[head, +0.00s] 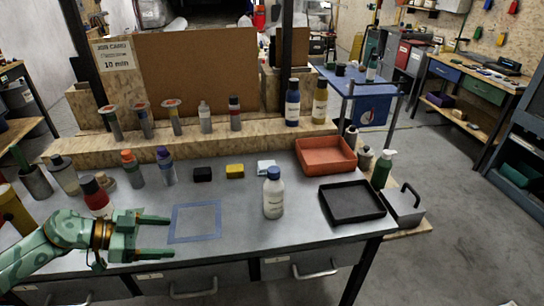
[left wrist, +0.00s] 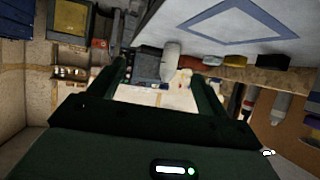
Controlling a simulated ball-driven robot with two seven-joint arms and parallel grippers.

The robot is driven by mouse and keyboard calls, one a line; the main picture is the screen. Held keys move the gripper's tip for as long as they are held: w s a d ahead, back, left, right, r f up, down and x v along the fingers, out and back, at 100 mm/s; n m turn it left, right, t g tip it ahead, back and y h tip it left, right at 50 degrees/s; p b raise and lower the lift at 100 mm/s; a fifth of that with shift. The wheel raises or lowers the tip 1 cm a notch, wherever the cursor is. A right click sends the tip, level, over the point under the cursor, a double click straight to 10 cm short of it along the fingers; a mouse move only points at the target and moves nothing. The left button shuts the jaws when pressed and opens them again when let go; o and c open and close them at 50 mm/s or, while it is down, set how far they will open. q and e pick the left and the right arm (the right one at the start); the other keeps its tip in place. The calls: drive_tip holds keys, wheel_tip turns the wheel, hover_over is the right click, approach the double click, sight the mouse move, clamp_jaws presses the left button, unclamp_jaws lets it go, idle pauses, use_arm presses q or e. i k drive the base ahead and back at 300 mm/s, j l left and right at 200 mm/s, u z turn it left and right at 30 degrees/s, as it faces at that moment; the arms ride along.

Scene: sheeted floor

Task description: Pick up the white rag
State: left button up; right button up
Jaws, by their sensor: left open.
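My left gripper (head: 170,235) is open and empty at the bench's front left, beside a blue taped square (head: 195,222). It is well to the left of the rag and nearer the front. In the left wrist view its two fingers (left wrist: 160,85) stand apart with nothing between them. My right gripper is not in view.
A yellow block (head: 235,171) and a black block (head: 202,174) lie left of the rag. A red tray (head: 326,156) and a black tray (head: 352,202) are to its right. Several bottles crowd the bench's left end. The taped square is empty.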

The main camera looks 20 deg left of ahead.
sight(263, 165)
drive_tip(key=i, duration=1.1)
